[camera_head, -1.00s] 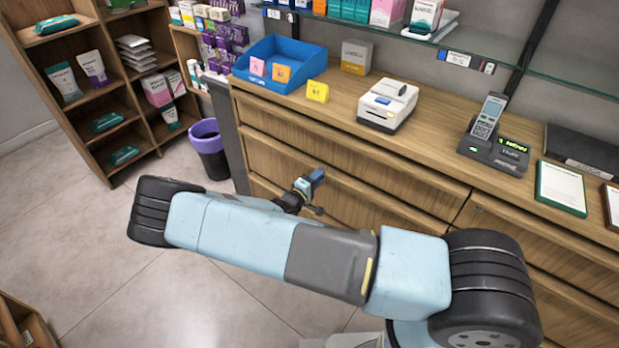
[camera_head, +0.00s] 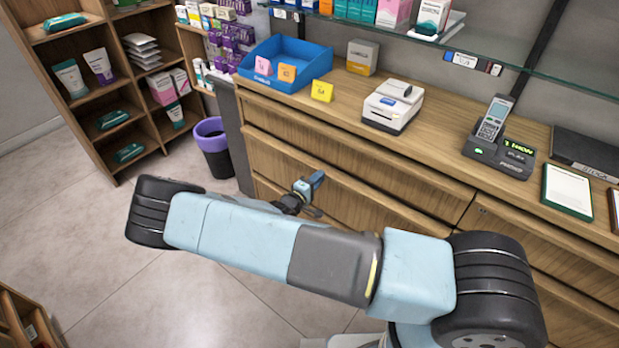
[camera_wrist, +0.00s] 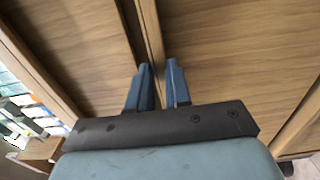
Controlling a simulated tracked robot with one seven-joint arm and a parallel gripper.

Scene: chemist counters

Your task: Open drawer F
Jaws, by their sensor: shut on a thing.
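The wooden counter has stacked drawer fronts, and no letter F is readable on any. In the head view my gripper (camera_head: 314,184) is at the upper edge of a lower drawer front (camera_head: 375,208), in the counter's left column. In the wrist view my gripper (camera_wrist: 160,80) has its two blue fingers on either side of a thin wooden edge, shut on it. A dark gap runs beside that edge. How far this drawer stands out is hard to tell. My arm hides part of the lower fronts.
An upper drawer front (camera_head: 350,150) lies above the gripper. The counter top holds a blue tray (camera_head: 273,87), a white printer (camera_head: 390,110) and a phone dock (camera_head: 497,158). A purple-rimmed bin (camera_head: 212,155) stands at the left end. Floor (camera_head: 130,270) at the left is clear.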

